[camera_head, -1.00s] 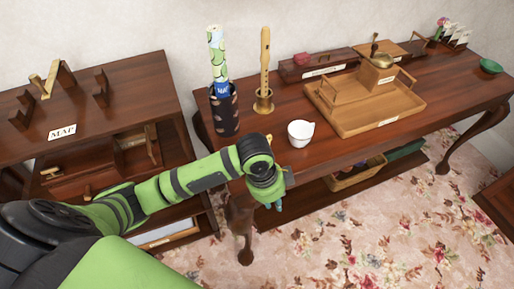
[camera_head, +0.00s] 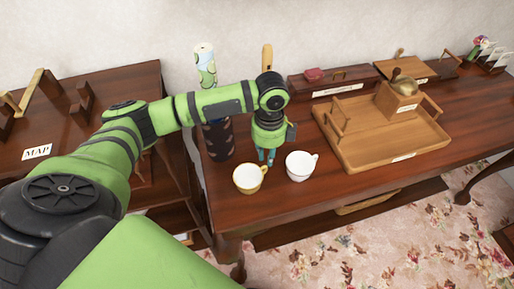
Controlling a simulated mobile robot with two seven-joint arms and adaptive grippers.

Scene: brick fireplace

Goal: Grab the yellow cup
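The yellow cup (camera_head: 247,180) stands upright near the front edge of the dark wooden table, its handle toward the right. A white cup (camera_head: 299,167) stands to its right, a short gap apart. My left gripper (camera_head: 266,157) points down over the table, just behind and between the two cups. Its two teal fingertips show slightly apart with nothing between them. It does not visibly touch the yellow cup. My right gripper is out of view.
A dark patterned holder (camera_head: 219,141) with a rolled paper (camera_head: 205,65) stands behind the yellow cup. My arm partly covers it and a wooden flute (camera_head: 267,57). A wooden tray (camera_head: 372,158) with a grinder (camera_head: 398,99) lies to the right.

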